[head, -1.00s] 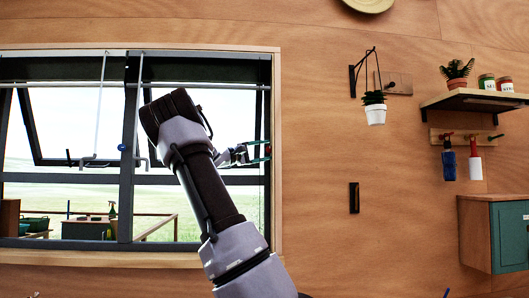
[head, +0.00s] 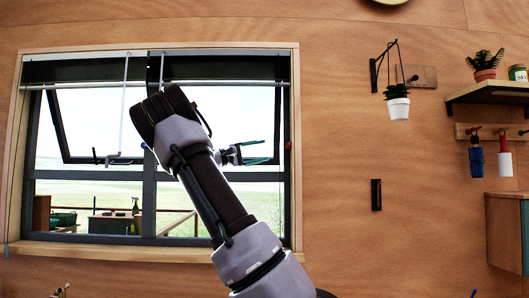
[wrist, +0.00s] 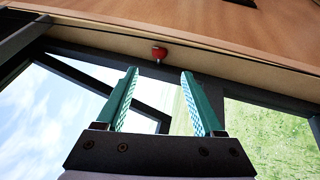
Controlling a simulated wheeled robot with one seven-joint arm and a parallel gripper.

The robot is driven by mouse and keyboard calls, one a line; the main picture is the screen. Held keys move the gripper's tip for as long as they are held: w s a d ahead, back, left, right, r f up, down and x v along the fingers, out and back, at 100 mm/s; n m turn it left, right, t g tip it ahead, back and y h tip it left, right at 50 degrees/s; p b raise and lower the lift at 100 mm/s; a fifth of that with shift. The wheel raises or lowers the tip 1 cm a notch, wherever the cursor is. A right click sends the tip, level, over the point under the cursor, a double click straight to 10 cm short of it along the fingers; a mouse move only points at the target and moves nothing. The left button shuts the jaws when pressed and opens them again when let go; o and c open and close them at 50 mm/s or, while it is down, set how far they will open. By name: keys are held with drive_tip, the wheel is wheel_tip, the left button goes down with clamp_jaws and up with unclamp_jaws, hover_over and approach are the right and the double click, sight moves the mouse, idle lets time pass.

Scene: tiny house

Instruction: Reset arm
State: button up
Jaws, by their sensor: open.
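My arm rises from the bottom centre of the head view in front of the window and bends at its top. My gripper (head: 257,152) points to the right, in front of the window's right part. In the wrist view my gripper (wrist: 160,92) shows two green fingers standing apart with nothing between them. A small red knob (wrist: 159,53) on the window frame shows beyond the fingertips, apart from them.
The window (head: 95,172) has a tilted open pane and a wooden frame. On the wooden wall to the right are a hanging potted plant (head: 398,105), a black handle (head: 376,194), a shelf (head: 490,95), hanging bottles (head: 505,160) and a cabinet (head: 508,235).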

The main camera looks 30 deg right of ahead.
idle(0.4)
drive_tip(key=s+d+f+y, duration=0.3)
drive_tip(key=f, duration=0.3)
drive_tip(key=s+d+f+y, duration=0.2)
drive_tip(key=s+f+y, duration=0.15)
drive_tip(key=f, duration=0.25)
drive_tip(key=s+a+f+m+t+y, duration=0.1)
drive_tip(key=s+a+f+t+y, duration=0.2)
drive_tip(key=s+a+f+y, duration=0.5)
drive_tip(key=s+a+t+y, duration=0.2)
drive_tip(key=s+a, duration=0.2)
drive_tip(key=a, duration=0.4)
drive_tip(key=s+a+m+t+y, duration=0.1)
drive_tip(key=s+a+t+y, duration=0.2)
drive_tip(key=a, duration=0.6)
drive_tip(key=s+a+m+t+y, duration=0.1)
drive_tip(key=s+a+t+y, duration=0.1)
drive_tip(key=s+a, duration=0.4)
drive_tip(key=a+r, duration=0.1)
drive_tip(key=a, duration=0.1)
drive_tip(key=shift+s+a, duration=0.35)
drive_tip(key=shift+y, duration=0.25)
